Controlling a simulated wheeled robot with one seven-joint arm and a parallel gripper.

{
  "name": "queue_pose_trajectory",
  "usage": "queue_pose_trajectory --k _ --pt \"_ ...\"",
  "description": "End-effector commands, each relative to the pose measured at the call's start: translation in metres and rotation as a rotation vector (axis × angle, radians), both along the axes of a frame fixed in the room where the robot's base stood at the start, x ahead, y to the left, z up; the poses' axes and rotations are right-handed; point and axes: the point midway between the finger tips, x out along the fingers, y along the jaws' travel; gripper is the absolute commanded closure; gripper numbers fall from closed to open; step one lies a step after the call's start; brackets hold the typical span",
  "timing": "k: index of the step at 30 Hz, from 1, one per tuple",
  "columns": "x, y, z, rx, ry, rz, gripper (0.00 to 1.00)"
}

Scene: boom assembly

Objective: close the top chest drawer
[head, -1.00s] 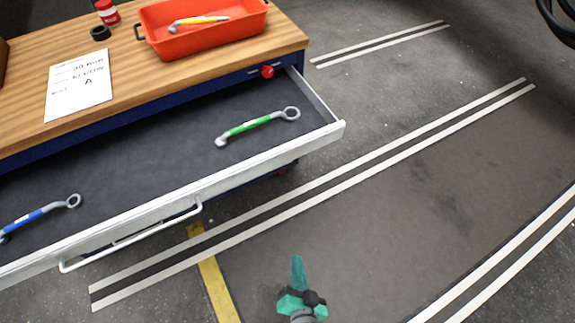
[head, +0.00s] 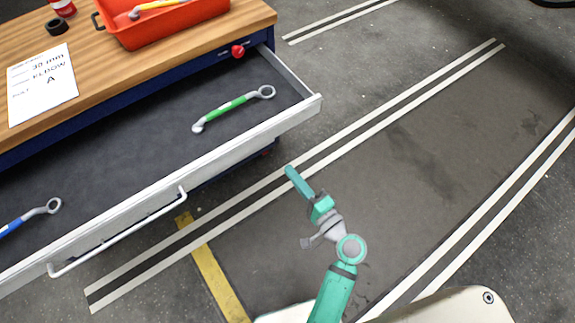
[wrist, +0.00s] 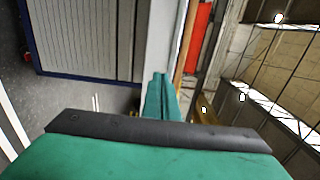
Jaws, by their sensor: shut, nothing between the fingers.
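The top chest drawer (head: 110,150) is pulled out from the blue chest under the wooden top. Its white front has a long bar handle (head: 120,236). A green wrench (head: 232,108) and a blue wrench (head: 28,217) lie inside it. My gripper (head: 289,171) is shut and empty, in front of the drawer and right of the handle, apart from both in the head view. In the wrist view, the closed green fingers (wrist: 157,95) point ahead, and a pale upright strip lies beyond them.
On the wooden top (head: 100,70) are an orange-red tray (head: 170,25) holding a yellow wrench, a paper note (head: 42,85), a black ring (head: 56,26) and a red-and-white jar (head: 63,7). Open floor with white and yellow lines lies in front and right.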

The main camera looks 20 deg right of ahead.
Motion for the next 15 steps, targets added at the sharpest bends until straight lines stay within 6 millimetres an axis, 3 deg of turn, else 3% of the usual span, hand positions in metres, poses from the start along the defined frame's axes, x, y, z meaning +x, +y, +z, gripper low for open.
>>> queue_pose_trajectory --k 15 --pt "0.089 0.029 0.001 -0.002 -0.002 0.0 1.0"
